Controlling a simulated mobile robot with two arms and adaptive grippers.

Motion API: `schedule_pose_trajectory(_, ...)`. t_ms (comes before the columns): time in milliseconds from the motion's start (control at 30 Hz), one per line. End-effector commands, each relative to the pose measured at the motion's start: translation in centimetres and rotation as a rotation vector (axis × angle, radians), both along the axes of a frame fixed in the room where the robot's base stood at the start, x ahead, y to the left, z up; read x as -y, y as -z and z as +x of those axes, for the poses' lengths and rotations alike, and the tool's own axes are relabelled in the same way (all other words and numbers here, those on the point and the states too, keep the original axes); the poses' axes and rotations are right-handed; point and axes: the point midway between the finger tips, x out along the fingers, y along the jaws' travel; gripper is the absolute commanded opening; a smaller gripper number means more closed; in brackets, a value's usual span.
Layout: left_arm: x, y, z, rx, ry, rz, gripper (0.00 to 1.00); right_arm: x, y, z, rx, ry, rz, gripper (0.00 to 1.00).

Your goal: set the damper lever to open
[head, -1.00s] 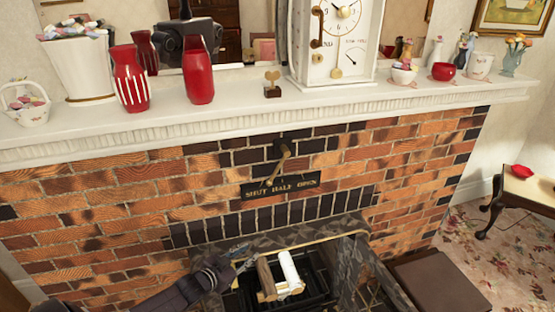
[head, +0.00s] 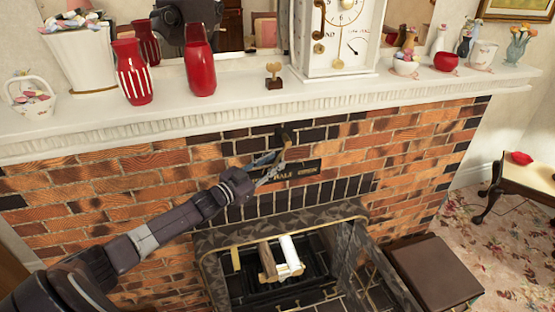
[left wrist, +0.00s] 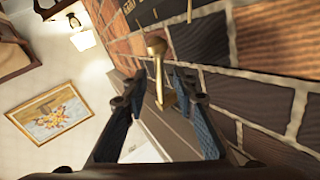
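The brass damper lever (head: 285,150) hangs from a dark mount on the brick chimney breast. It slants down and slightly left, and my gripper partly hides its lower end. The dark label plate (head: 308,169) lies behind it; HALF and OPEN show, and the SHUT end is covered by my gripper. My left gripper (head: 272,167) is at the lever's lower end with its fingers apart. In the left wrist view the lever (left wrist: 156,48) reaches down between the two open fingers (left wrist: 158,88), with gaps showing beside it. My right gripper is not in view.
Above is the white mantel (head: 230,110) with red vases (head: 200,62), a small trophy (head: 274,77) and a clock (head: 335,35). Below is the firebox, its log (head: 290,255) inside. A brown box (head: 435,270) stands at right. The brick face right of the lever is clear.

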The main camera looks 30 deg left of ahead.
Motion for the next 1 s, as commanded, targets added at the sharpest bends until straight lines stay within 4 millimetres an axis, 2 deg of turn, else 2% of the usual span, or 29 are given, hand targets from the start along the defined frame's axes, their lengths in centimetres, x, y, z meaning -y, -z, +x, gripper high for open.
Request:
schedule_pose_trajectory(200, 0.3, 0.0, 1.8, 0.000, -0.001, -0.001, 0.26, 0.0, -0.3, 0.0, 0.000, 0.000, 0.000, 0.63)
schedule_pose_trajectory(600, 0.4, 0.1, 2.2, -0.001, 0.000, -0.001, 0.26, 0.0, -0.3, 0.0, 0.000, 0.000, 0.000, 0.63)
schedule_pose_trajectory(633, 0.4, 0.1, 2.2, -0.001, 0.000, -0.001, 0.25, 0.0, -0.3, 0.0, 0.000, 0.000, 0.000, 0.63)
schedule_pose_trajectory(867, 0.4, 0.1, 2.2, -0.001, 0.000, -0.001, 0.00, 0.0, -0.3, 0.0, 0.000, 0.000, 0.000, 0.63)
schedule_pose_trajectory(1000, 0.4, 0.1, 2.2, -0.001, 0.000, -0.001, 0.00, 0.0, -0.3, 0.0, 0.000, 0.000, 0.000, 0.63)
